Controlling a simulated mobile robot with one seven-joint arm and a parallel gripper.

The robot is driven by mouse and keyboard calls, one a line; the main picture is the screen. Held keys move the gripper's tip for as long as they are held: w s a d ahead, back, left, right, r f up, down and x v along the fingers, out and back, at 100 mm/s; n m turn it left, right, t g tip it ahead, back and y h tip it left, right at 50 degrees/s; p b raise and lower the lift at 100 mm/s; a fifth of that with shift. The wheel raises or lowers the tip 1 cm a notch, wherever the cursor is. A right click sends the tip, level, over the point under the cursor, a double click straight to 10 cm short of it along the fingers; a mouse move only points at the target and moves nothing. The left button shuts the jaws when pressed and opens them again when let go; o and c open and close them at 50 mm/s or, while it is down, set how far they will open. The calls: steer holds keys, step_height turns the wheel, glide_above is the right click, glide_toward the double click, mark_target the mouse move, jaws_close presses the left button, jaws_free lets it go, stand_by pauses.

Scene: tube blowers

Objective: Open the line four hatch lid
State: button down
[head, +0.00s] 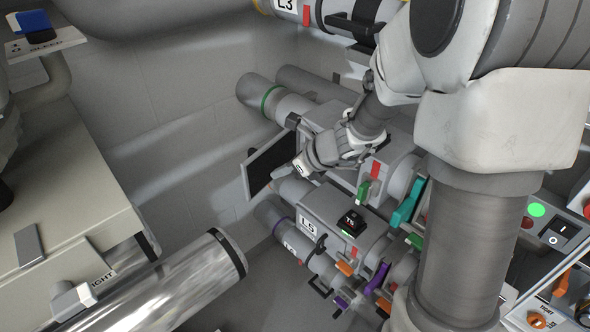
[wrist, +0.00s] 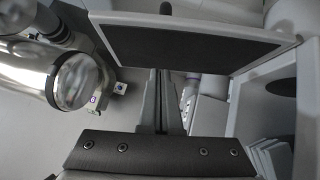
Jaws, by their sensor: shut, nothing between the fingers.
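The hatch lid (head: 270,160) is a flat panel with a pale rim and a dark inner face. It stands swung out to the left of the grey box (head: 322,117) on the pipe with the green ring. My gripper (head: 301,168) is shut and empty, close to the lid's right lower edge. In the wrist view the lid (wrist: 195,47) spans the top, and my shut fingers (wrist: 160,85) reach its near edge. I cannot tell whether they touch it. My wrist hides much of the box, and no line four label is readable.
The L5 box (head: 315,212) with a black block on top sits just below. Green, teal, orange and purple handles (head: 380,278) crowd the right. A shiny pipe (head: 190,278) lies lower left. Bare wall (head: 165,110) leaves room left of the lid.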

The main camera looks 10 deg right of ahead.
mark_target(265, 169)
steer(key=shift+w+a, duration=0.5)
steer(key=shift+a, duration=0.1)
steer(key=shift+w+a+f+m+t+h+b, duration=0.1)
steer(key=shift+w+a+m+t+h+b, duration=0.3)
steer(key=shift+a+m+b, duration=0.3)
steer(key=w+a+m, duration=0.1)
steer(key=w+a+m+t+h+b, duration=0.1)
steer(key=shift+w+a+m+h+b, duration=0.2)
steer(key=shift+a+m+h+b, duration=0.05)
steer(key=shift+m+h+b, duration=0.05)
steer(key=shift+w+a, duration=0.35)
steer(key=shift+w, duration=0.25)
steer(key=shift+w+a, duration=0.35)
steer(key=shift+w, duration=0.25)
